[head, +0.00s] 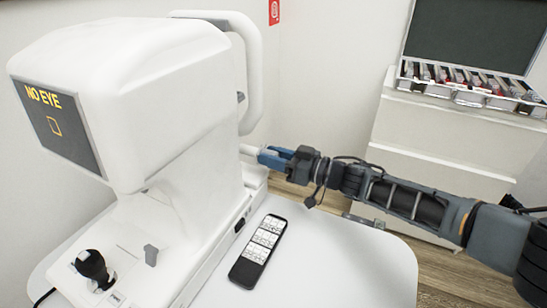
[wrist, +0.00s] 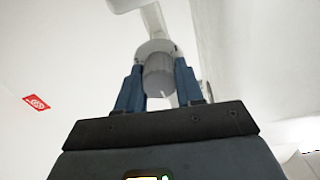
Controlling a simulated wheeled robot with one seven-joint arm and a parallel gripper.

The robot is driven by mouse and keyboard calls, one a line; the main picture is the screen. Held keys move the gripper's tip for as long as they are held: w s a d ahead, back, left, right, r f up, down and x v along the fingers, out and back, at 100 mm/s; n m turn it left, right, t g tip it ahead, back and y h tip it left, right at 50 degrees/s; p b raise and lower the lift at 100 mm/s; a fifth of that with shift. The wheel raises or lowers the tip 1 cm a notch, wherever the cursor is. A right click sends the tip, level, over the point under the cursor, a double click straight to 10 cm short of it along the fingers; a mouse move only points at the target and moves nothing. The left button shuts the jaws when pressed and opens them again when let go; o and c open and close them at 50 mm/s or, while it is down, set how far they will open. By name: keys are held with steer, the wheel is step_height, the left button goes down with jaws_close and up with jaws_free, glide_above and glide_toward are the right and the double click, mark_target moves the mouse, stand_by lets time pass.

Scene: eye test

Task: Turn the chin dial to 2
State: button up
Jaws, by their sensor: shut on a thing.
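The chin dial (wrist: 158,80) is a grey ribbed knob on a pale round mount, seen in the wrist view. A short white mark shows on its near face, towards the bottom. No numbers can be read, so its setting is unclear. My gripper (wrist: 159,70) has its two blue fingers on either side of the dial, shut on it. In the head view my gripper (head: 268,156) reaches in from the right to the far side of the white eye-test machine (head: 150,75). There the dial is hard to make out.
The machine's screen (head: 58,125) reads "NO EYE" above a small square outline. A black joystick (head: 92,267) stands on its base. A dark remote (head: 257,252) lies on the white table (head: 345,270). An open lens case (head: 470,85) sits on a white cabinet (head: 425,130) at the right.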

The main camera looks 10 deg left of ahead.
steer(key=n+b, duration=0.3)
steer(key=n, duration=0.3)
steer(key=shift+s+f, duration=0.1)
steer(key=shift+f, duration=0.05)
steer(key=shift+n+b, duration=1)
steer(key=shift+n, duration=1.8)
steer(key=o, duration=1)
steer(key=shift+v, duration=3.9)
steer(key=shift+p, duration=0.3)
